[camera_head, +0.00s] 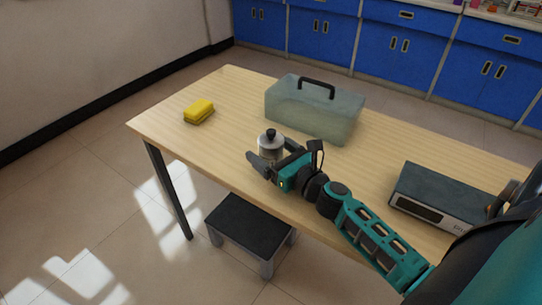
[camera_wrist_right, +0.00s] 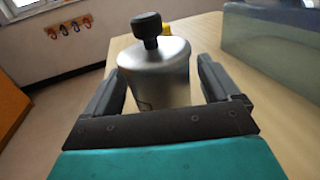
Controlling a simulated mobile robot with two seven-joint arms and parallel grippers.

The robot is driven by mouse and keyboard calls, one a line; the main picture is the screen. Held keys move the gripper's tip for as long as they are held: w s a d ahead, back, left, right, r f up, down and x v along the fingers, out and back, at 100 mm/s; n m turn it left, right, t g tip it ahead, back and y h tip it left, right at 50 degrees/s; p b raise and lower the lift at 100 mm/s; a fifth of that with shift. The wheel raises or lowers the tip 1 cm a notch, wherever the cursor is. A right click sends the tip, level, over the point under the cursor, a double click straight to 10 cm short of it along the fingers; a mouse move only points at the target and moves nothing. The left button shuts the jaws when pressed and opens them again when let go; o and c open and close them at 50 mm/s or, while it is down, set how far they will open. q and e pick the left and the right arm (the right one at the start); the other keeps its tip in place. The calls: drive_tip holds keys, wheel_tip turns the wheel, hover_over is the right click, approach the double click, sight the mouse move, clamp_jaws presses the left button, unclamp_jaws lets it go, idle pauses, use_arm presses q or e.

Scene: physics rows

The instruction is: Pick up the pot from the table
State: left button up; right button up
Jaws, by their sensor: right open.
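The pot (camera_head: 270,146) is a small silver cylinder with a black knob on its lid. It stands upright on the wooden table (camera_head: 225,95), near the front edge. My right gripper (camera_head: 269,152) is open, with one finger on each side of the pot. In the right wrist view the pot (camera_wrist_right: 155,72) sits between the two open fingers (camera_wrist_right: 160,88), with a visible gap on the right side. Its lower part is partly hidden by the gripper in the head view. My left gripper is not in view.
A translucent box (camera_head: 312,108) with a black handle stands behind the pot. A yellow sponge (camera_head: 199,111) lies at the left. A grey device (camera_head: 438,197) sits at the right, near my forearm. A dark-topped stool (camera_head: 250,222) stands below the table's front edge.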

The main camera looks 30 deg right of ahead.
drive_tip(key=shift+w, duration=0.8)
drive_tip(key=c, duration=1.2)
drive_tip(key=shift+c, duration=0.3)
drive_tip(key=shift+r, duration=0.2)
